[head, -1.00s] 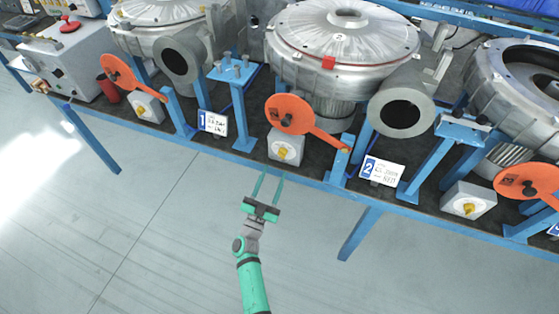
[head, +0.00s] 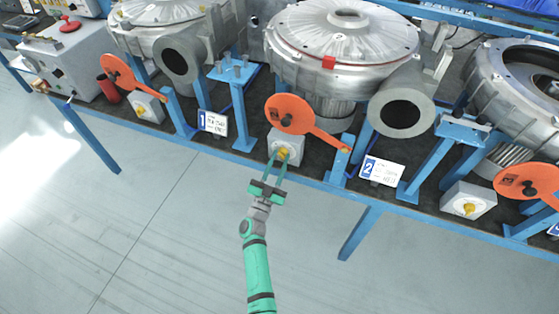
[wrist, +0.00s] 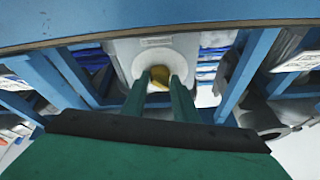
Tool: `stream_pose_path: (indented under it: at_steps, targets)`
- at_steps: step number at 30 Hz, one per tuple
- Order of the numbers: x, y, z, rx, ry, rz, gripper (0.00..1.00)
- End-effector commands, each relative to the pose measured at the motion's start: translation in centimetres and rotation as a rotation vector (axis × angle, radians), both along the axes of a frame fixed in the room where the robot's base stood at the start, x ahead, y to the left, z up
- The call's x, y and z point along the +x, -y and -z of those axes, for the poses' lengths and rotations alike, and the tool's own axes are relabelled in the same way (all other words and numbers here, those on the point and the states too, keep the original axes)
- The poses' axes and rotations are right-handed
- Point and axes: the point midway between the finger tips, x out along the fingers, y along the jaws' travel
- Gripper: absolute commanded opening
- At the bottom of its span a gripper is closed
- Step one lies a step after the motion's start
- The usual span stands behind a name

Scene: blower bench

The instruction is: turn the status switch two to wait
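The switch by sign 2 (head: 382,171) is a yellow knob (head: 283,153) on a light grey box (head: 279,141), under the middle blower. My green-fingered gripper (head: 279,151) reaches up to the front of this box. In the wrist view, the knob (wrist: 158,76) lies between my two fingertips (wrist: 159,80), which partly cover its sides. The fingers are apart, and firm contact with the knob cannot be made out. The position marks around the knob are too small to read.
An orange disc with an arm (head: 291,114) hangs just above the box. Blue bench legs and brackets (head: 341,160) stand to the right. Similar boxes with yellow knobs sit left (head: 148,108) and right (head: 468,201). The floor in front is clear.

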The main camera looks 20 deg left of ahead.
Motion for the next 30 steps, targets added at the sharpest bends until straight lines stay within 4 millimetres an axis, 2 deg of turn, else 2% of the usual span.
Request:
stream_pose_path:
  at_steps: [8,13,30]
  targets:
    - [-0.02,0.08,0.03,0.023,0.001,0.002,0.04]
    - [-0.01,-0.05,0.03,0.095,0.004,0.001,0.04]
    - [-0.04,-0.38,-0.07,0.550,0.019,0.003,0.04]
